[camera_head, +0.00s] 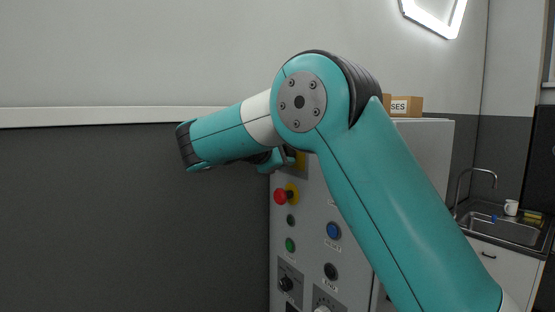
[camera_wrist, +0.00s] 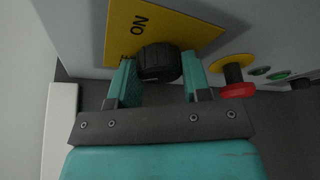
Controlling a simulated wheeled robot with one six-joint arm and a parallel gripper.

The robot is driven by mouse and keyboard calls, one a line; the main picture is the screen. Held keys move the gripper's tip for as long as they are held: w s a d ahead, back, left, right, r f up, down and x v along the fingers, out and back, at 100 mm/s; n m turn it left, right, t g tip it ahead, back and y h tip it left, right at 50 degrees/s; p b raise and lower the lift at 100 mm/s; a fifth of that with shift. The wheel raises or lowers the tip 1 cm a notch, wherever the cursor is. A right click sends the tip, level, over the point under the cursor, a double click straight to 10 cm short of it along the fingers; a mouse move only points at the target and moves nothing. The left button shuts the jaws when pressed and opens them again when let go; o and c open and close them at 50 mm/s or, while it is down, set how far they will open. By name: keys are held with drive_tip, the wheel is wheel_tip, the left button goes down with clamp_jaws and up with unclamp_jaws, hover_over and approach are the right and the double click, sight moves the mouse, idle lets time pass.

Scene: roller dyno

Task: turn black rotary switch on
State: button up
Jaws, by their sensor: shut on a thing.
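The black rotary switch (camera_wrist: 158,62) sits on a yellow plate (camera_wrist: 195,38) in the wrist view. The plate carries the letters "ON", seen upside down, and smaller marks partly hidden by the knob. My gripper (camera_wrist: 159,80) has one teal finger on each side of the knob and is shut on it. In the head view my arm hides the switch; only a bit of the yellow plate (camera_head: 302,160) shows beside my gripper (camera_head: 283,157).
A red emergency button (camera_head: 280,196) on a yellow base lies just below on the grey cabinet (camera_head: 310,215); it shows close by in the wrist view (camera_wrist: 238,88). Green (camera_head: 290,245) and blue (camera_head: 333,231) buttons and another black knob (camera_head: 286,284) are lower. Left of the cabinet is open.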

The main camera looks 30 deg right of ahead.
drive_tip(key=m+t+h+b, duration=0.1)
drive_tip(key=m+b, duration=0.1)
drive_tip(key=b, duration=0.1)
drive_tip(key=m+t+b, duration=0.1)
drive_tip(key=m+b, duration=0.2)
drive_tip(key=shift+f+h, duration=0.2)
drive_tip(key=shift+h, duration=0.2)
drive_tip(key=m+h+b, duration=0.1)
drive_tip(key=m+b, duration=0.1)
drive_tip(key=b, duration=0.1)
drive_tip(key=m+b, duration=0.3)
drive_tip(key=shift+f+h+b, duration=0.35)
drive_tip(key=shift+h, duration=0.05)
drive_tip(key=m+h+b, duration=0.1)
drive_tip(key=m+b, duration=0.1)
drive_tip(key=b, duration=0.2)
drive_tip(key=m+b, duration=0.1)
drive_tip(key=m+h+b, duration=0.1)
drive_tip(key=m+b, duration=0.1)
drive_tip(key=shift+w+r+g, duration=0.2)
drive_tip(key=shift+r+g, duration=0.1)
drive_tip(key=shift+r+m+b, duration=0.1)
drive_tip(key=shift+m+b, duration=0.2)
drive_tip(key=shift+b, duration=0.05)
drive_tip(key=o, duration=0.9)
drive_tip(key=shift+o, duration=0.2)
